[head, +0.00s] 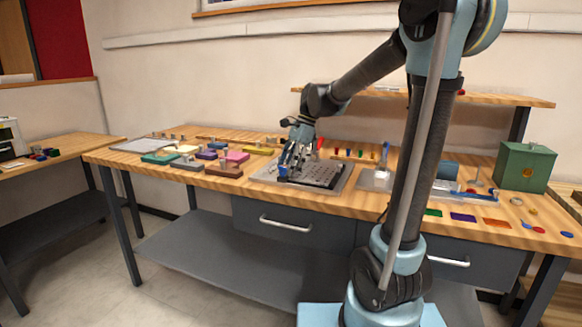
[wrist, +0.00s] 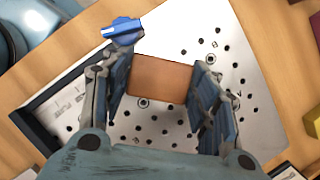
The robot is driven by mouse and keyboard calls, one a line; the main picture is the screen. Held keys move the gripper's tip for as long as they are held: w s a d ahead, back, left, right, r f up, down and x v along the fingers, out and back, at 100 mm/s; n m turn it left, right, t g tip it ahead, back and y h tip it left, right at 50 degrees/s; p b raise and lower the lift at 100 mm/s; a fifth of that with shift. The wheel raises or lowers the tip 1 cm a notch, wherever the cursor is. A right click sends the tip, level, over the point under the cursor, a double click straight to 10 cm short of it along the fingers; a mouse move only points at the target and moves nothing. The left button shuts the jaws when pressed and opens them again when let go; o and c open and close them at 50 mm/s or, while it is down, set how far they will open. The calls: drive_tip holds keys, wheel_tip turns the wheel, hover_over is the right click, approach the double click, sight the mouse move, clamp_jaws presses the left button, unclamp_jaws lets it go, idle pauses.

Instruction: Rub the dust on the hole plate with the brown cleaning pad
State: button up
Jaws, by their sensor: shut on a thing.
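The hole plate (head: 322,173) lies on the workbench, grey in the head view. In the wrist view the hole plate (wrist: 225,45) is pale, with several dark round holes. My gripper (head: 290,168) is low over the plate's left part. In the wrist view, my gripper (wrist: 162,78) is shut on a brown rectangular pad (wrist: 162,79), one finger on each side. The pad is over the plate and covers part of it; I cannot tell whether it touches. No dust can be made out. Another brown block (head: 223,171) stands left of the plate in the head view.
A blue part (wrist: 122,30) is by the plate beyond my left finger. A green box (head: 523,167) stands at the right.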

drive_tip(key=shift+s+a, duration=0.2)
drive_tip(key=shift+a, duration=0.05)
drive_tip(key=shift+w+d+r, duration=0.15)
drive_tip(key=shift+w+d, duration=0.05)
drive_tip(key=shift+w, duration=0.65)
drive_tip(key=shift+w+d+f, duration=0.1)
drive_tip(key=shift+w+d, duration=0.4)
drive_tip(key=shift+w, duration=0.75)
drive_tip(key=shift+w+d+f, duration=0.1)
drive_tip(key=shift+w+d, duration=0.4)
drive_tip(key=shift+w, duration=0.8)
drive_tip(key=shift+w+d, duration=0.5)
drive_tip(key=shift+w, duration=0.75)
drive_tip(key=shift+r, duration=3)
drive_tip(key=shift+r, duration=1.5)
